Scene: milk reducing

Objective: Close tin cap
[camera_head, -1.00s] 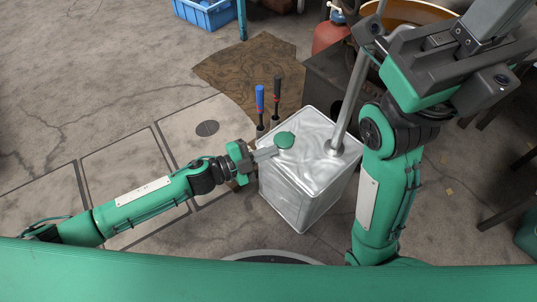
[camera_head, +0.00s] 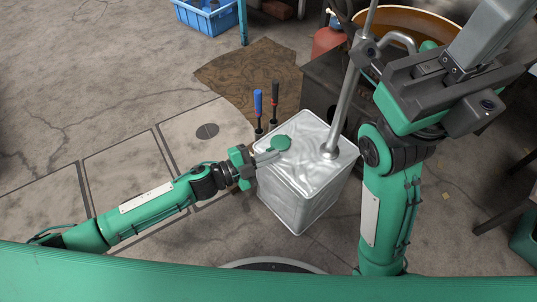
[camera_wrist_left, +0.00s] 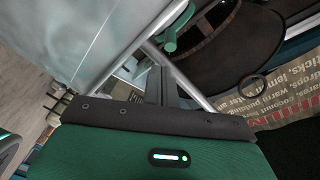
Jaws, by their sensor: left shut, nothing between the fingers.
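A square silvery metal tin (camera_head: 300,195) stands upright on the floor between my arms. Its round green cap (camera_head: 281,143) is at the left of the top and looks tilted; I cannot tell how it is seated. My left gripper (camera_head: 266,157) is shut and empty, its fingertips right by the cap, over the tin's left edge. In the left wrist view the shut fingers (camera_wrist_left: 160,85) point past a pale grey tin side (camera_wrist_left: 95,35). My right arm stands right of the tin. Its dark wrist (camera_head: 430,85) shows, but its jaws are not clear.
A grey metal tube (camera_head: 345,110) rises from the right of the tin's top. Blue- and black-handled tools (camera_head: 258,104) stand just behind the tin. A dark table (camera_head: 328,85) and a red container (camera_head: 328,38) are behind. A blue crate (camera_head: 205,16) is far back. The floor at left is clear.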

